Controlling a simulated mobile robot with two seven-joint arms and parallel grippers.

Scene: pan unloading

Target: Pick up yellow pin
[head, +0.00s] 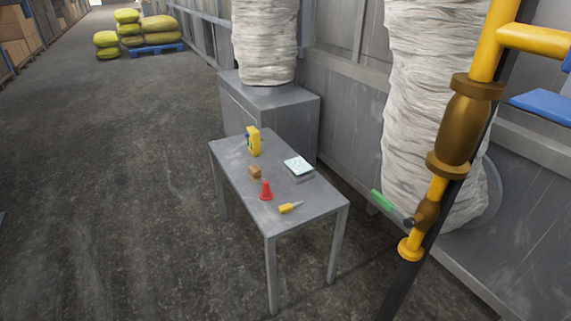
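A small yellow piece with a thin pale tip (287,208) lies on the grey table (232,163), near its front right edge. It is the closest match to the yellow pin, but it is too small to be sure. A yellow upright box-like object (254,142) with a dark face stands towards the far end of the same table. Neither of my grippers is in view, so nothing shows of what they hold.
A red cone (265,190), a small brown block (255,172) and a pale flat pad (298,166) share the table. A grey cabinet (292,122) stands behind. A yellow pipe with brown fittings (461,125) rises at right. The floor at left is clear.

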